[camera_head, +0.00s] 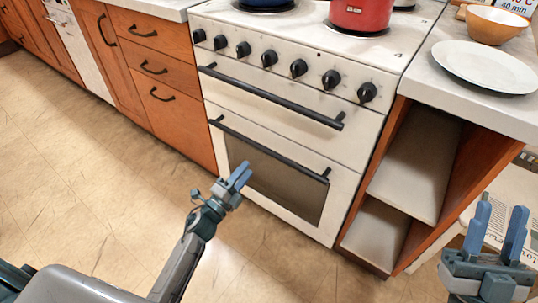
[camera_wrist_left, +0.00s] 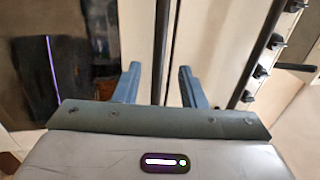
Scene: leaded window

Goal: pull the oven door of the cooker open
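The white cooker (camera_head: 345,155) stands at the centre of the head view. Its oven door (camera_head: 235,145) is shut, with a dark glass window (camera_head: 275,180) and a black bar handle (camera_head: 265,148) along its top. A second black bar handle (camera_head: 270,97) runs across the panel above. My left gripper (camera_head: 240,175) is in front of the oven door, below the lower handle. In the left wrist view its two blue fingers (camera_wrist_left: 158,85) are apart, with a dark bar (camera_wrist_left: 162,50) showing between them; I cannot tell how deep it sits. My right gripper (camera_head: 500,232) is open and empty at the lower right.
Black knobs (camera_head: 298,68) line the cooker's front. A red pot (camera_head: 360,14) stands on the hob. A white plate (camera_head: 485,66) and a bowl (camera_head: 495,24) rest on the right counter, above open shelves (camera_head: 415,165). Wooden drawers (camera_head: 158,65) stand left. The floor (camera_head: 90,170) in front is clear.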

